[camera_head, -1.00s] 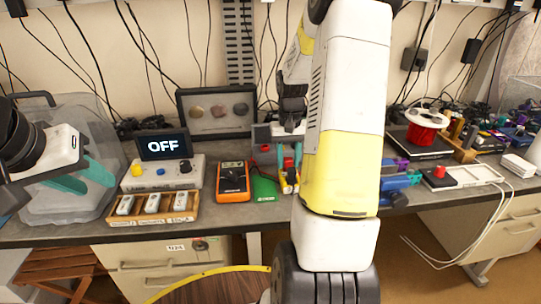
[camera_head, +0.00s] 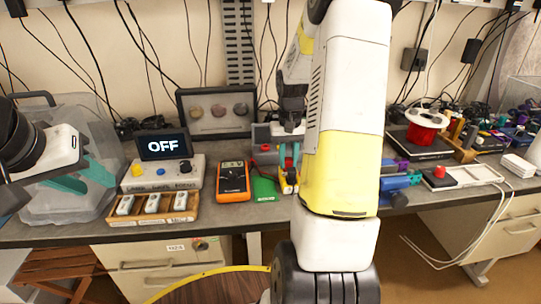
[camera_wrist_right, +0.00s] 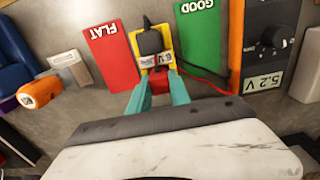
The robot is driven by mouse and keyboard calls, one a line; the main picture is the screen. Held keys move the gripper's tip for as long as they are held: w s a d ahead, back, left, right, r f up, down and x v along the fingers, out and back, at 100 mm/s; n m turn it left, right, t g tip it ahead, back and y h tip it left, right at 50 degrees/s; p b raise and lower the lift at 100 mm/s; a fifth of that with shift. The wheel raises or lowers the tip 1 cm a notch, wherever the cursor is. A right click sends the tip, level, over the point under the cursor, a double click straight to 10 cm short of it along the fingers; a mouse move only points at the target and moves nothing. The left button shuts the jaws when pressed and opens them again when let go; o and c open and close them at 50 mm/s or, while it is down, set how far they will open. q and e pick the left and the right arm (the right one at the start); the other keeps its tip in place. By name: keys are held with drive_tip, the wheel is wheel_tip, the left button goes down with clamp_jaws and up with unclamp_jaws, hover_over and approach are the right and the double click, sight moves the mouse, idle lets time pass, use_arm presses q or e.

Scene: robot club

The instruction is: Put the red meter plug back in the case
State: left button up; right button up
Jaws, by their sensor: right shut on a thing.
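My right gripper (camera_wrist_right: 157,92) points down with its teal fingers shut on the red meter plug (camera_wrist_right: 159,83). The plug is at the edge of a small yellow-framed 6 V block (camera_wrist_right: 160,60), which also has a black plug (camera_wrist_right: 150,42) on it. The gripper also shows in the head view (camera_head: 290,160), partly beside my own arm. The orange multimeter (camera_head: 233,181) lies to its left, reading 5.2 V in the wrist view (camera_wrist_right: 270,50). A red lead runs towards it. My left gripper (camera_head: 82,177) is open and empty. I cannot clearly identify the case.
A green GOOD card (camera_head: 263,190) and red FLAT card (camera_wrist_right: 109,58) flank the block. A control box with an OFF screen (camera_head: 162,146) and a wooden tray (camera_head: 152,218) stand left. A framed disc display (camera_head: 216,89) is behind. My arm hides the bench's middle.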

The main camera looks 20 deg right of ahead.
sight(288, 159)
clamp_jaws()
drive_tip(key=shift+r, duration=1.25)
drive_tip(key=shift+r, duration=1.65)
